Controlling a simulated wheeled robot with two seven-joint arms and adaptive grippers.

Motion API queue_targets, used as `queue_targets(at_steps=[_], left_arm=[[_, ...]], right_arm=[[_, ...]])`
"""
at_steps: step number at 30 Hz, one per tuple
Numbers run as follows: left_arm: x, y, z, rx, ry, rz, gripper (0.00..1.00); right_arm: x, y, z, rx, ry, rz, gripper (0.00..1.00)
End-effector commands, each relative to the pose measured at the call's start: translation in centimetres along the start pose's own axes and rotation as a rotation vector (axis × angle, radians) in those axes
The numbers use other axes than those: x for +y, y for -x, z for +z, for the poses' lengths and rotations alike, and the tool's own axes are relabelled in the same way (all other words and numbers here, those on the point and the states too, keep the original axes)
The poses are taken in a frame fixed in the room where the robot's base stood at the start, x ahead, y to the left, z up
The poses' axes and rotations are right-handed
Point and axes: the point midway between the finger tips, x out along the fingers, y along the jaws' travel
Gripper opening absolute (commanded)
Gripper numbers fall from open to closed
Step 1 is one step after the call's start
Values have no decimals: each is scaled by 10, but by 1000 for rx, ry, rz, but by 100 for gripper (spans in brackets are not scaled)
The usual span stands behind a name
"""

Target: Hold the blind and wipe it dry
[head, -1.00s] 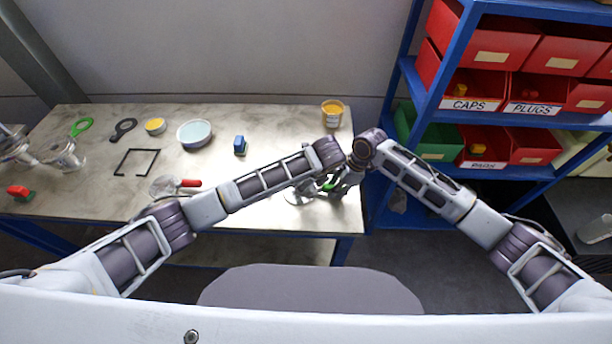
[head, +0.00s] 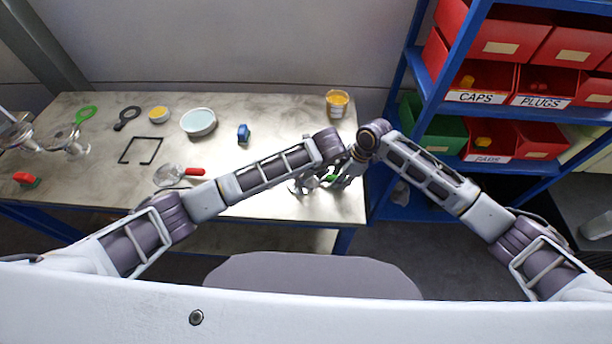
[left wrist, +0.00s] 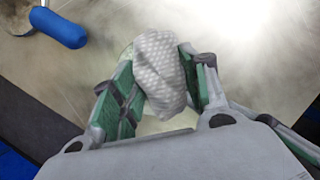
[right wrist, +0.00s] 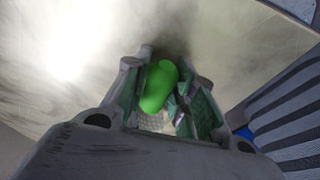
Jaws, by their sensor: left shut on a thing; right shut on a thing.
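My left gripper (left wrist: 160,72) is shut on a white, dimpled wipe (left wrist: 158,85). A pale round edge shows partly behind the wipe, too covered to make out well. My right gripper (right wrist: 165,85) is shut on a bright green grip (right wrist: 158,84), which I take to be the blind's handle. The blind's disc is mostly hidden in the right wrist view, where a bit of the dimpled wipe (right wrist: 152,121) shows below the green grip. In the head view, the two grippers meet close together over the table's front right part, with a little green (head: 332,179) between them.
A blue shelf with red bins (head: 487,83) stands right.

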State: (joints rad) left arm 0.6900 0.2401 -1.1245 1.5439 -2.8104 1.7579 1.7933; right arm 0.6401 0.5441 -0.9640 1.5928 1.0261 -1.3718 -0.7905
Motion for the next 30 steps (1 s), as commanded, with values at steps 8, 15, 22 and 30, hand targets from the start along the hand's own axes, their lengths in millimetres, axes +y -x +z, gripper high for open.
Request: queue_targets(at_steps=[8, 15, 22, 30], left_arm=[[-9, -5, 12, -1, 1, 1, 23], [-17, -9, 22, 0, 1, 1, 23], [-9, -7, 17, 0, -1, 1, 23], [3, -4, 8, 0, 0, 1, 23]], right_arm=[[0, 1, -1, 1, 0, 1, 6], [0, 1, -1, 1, 0, 1, 6], [1, 1, -1, 1, 0, 2, 6], [0, 1, -1, 1, 0, 1, 6]])
